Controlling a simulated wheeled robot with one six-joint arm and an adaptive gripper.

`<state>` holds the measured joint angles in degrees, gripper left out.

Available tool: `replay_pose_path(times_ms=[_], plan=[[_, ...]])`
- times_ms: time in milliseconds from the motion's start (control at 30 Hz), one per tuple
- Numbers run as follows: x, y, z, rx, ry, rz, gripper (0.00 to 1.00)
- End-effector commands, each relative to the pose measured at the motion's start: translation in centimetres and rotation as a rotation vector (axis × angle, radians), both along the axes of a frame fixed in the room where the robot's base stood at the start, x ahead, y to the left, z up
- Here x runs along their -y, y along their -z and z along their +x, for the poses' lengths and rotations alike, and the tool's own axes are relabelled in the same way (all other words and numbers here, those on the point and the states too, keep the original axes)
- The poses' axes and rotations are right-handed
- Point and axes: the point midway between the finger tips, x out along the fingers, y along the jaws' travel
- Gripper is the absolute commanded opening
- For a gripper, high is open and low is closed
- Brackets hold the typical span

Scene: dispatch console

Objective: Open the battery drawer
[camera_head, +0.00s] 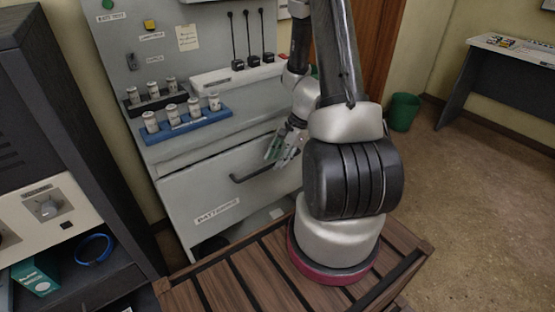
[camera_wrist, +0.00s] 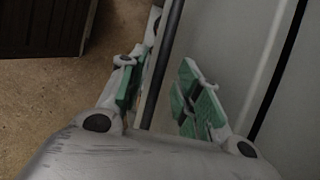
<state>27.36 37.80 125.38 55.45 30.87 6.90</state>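The battery drawer (camera_head: 215,190) is a pale grey front with a "BATTERIES" label, low on the console. A thin dark gap runs along its top edge; the front looks closed or nearly so. Its dark bar handle (camera_head: 250,174) shows left of my gripper (camera_head: 280,154), which is at the handle's right part. In the wrist view my gripper (camera_wrist: 160,95) is open, with green-padded fingers apart. A dark bar, seemingly the handle (camera_wrist: 167,55), runs between the fingers. I cannot tell whether either pad touches it. The drawer front (camera_wrist: 225,40) also shows there, on the right.
A blue rack (camera_head: 185,127) and a black rack (camera_head: 150,103) hold white cylinders on the console shelf. A white charger strip (camera_head: 225,78) with cables is beside them. A dark cabinet (camera_head: 120,190) stands at left. A green bin (camera_head: 403,112) is at right; floor there is clear.

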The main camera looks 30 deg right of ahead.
Motion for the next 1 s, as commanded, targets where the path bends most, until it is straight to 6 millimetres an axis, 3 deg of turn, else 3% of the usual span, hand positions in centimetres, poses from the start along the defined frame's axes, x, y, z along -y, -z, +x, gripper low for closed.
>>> replay_pose_path(times_ms=[367,533,1000], plan=[[-0.3,0.69,0.15,0.001,-0.002,-0.001,0.32],[-0.3,0.69,0.14,0.001,-0.002,-0.001,0.01],[-0.3,0.67,0.11,0.001,-0.002,-0.001,0.0]])
